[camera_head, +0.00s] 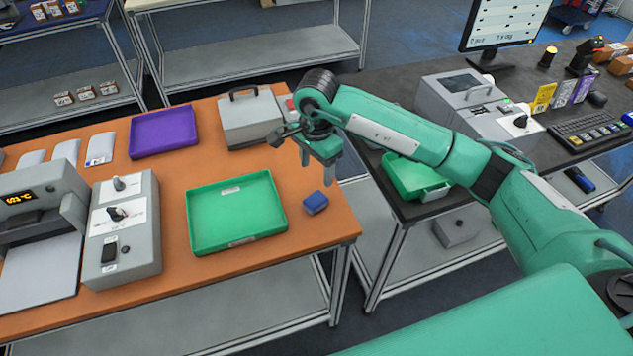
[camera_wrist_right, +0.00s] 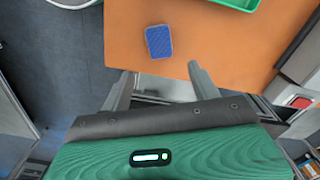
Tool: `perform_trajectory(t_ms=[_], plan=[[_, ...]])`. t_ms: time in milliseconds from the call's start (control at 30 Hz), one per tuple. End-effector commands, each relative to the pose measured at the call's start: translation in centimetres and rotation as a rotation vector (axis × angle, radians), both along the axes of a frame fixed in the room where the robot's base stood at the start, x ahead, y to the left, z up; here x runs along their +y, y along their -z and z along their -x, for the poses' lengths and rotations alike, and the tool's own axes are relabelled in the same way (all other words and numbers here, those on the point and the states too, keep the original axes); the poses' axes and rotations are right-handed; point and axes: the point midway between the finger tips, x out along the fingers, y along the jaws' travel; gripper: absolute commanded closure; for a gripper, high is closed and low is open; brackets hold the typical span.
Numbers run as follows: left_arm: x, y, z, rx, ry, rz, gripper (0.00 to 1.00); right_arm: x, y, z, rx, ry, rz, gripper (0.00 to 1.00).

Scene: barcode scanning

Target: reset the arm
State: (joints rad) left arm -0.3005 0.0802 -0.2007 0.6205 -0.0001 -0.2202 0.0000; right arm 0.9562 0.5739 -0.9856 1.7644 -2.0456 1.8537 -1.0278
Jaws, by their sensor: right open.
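My right arm (camera_head: 400,135) reaches in from the right across the dark table to the orange table. Its right gripper (camera_head: 316,168) hangs above the right part of the orange table, with its fingers pointing down. In the right wrist view the two fingers (camera_wrist_right: 160,72) are spread apart with nothing between them. A small blue box (camera_head: 315,203) lies on the orange table below and apart from the gripper; it also shows in the right wrist view (camera_wrist_right: 159,41), beyond the fingertips. My left gripper is not in view.
A green tray (camera_head: 240,243) and a purple tray (camera_head: 163,131) lie on the orange table (camera_head: 185,272). A grey case (camera_head: 250,117) stands at its back. A second green tray (camera_head: 417,177), monitor (camera_head: 503,22) and keyboard (camera_head: 592,128) are on the dark table, partly behind my arm.

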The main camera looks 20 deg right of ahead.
Motion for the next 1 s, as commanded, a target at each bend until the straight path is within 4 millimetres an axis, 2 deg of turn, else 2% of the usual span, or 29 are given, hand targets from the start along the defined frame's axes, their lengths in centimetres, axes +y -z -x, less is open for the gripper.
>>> perform_trajectory(t_ms=[200, 600, 700, 767, 833, 933, 1000], plan=[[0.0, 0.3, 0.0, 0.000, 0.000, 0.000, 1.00, 0.0, -0.8, 0.0, 0.001, -0.001, 0.000, 0.38], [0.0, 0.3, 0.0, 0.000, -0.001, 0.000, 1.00, 0.0, -0.8, 0.0, 0.001, -0.001, 0.000, 0.38], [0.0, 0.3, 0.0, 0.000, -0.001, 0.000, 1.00, 0.6, -0.5, 0.3, 0.005, -0.002, -0.025, 0.38], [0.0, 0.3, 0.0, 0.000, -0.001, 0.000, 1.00, 1.8, -0.1, 0.8, 0.011, -0.003, -0.077, 0.38], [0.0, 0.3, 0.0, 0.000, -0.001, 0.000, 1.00, 4.2, 0.5, 1.8, 0.028, -0.001, -0.185, 0.38], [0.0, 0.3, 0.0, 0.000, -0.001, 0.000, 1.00, 9.0, 0.7, 3.9, 0.071, 0.024, -0.415, 0.38], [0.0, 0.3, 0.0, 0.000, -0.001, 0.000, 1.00, 12.5, 0.0, 5.7, 0.118, 0.062, -0.601, 0.38]])
